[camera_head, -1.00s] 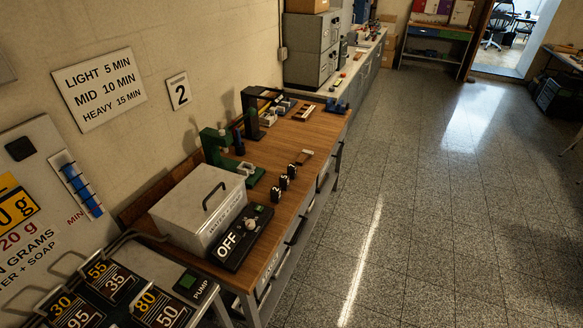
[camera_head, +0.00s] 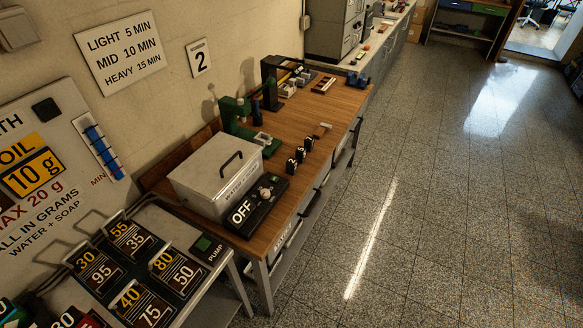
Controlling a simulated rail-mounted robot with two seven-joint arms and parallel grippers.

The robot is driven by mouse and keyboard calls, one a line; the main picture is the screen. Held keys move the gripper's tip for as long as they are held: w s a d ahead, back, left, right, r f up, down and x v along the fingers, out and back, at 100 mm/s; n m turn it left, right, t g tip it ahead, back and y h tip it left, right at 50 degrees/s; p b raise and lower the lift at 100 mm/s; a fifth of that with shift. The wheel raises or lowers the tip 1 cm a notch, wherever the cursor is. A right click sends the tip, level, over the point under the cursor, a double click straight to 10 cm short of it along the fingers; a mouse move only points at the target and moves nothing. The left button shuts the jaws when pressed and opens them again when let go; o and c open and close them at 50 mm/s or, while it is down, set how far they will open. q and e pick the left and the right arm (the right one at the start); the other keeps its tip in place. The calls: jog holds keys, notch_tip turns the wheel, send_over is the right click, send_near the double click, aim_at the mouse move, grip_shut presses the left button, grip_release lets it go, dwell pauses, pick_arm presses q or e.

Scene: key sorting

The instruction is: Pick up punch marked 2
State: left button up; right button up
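Three small black punches with white numerals stand in a row near the front edge of the wooden bench (camera_head: 283,218). They are the near punch (camera_head: 291,166), the middle punch (camera_head: 300,155) and the far punch (camera_head: 308,144). Their numerals are too small to read surely, so I cannot tell which one is marked 2. A wall sign (camera_head: 200,58) also carries a large 2. Neither of my grippers shows in the head view.
A grey lidded box (camera_head: 213,180) and a black OFF switch box (camera_head: 256,208) stand on the bench's near end. A green press (camera_head: 236,120) and a small hammer (camera_head: 322,130) are behind. The floor (camera_head: 430,220) at right is clear.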

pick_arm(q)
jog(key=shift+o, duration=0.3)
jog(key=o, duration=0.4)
